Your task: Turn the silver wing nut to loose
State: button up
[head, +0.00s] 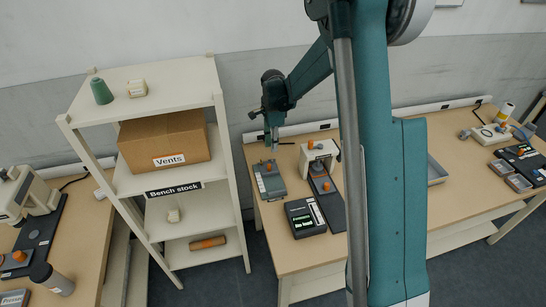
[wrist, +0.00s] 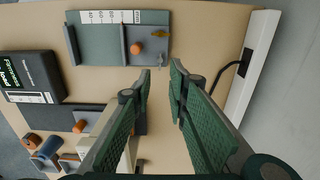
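A small grey-silver piece (wrist: 162,63) sits at the edge of a blue-grey fixture (wrist: 95,45) in the wrist view; it may be the silver wing nut, but it is too small for me to tell its shape or setting. In the head view the fixture (head: 268,188) lies on the right-hand bench. My gripper (wrist: 161,72) is open and empty, its fingertips apart from the fixture. It also shows above the bench in the head view (head: 272,147).
A dark device with a display (head: 305,217) and a white press-like stand (head: 319,155) on a dark base are close to the fixture. A white rail (wrist: 248,75) runs along the bench's back edge, with a black cable. A shelf holding a Vents box (head: 165,140) stands left.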

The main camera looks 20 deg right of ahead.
jog(key=shift+f+b, duration=0.35)
jog(key=shift+f, duration=3.4)
grip_shut()
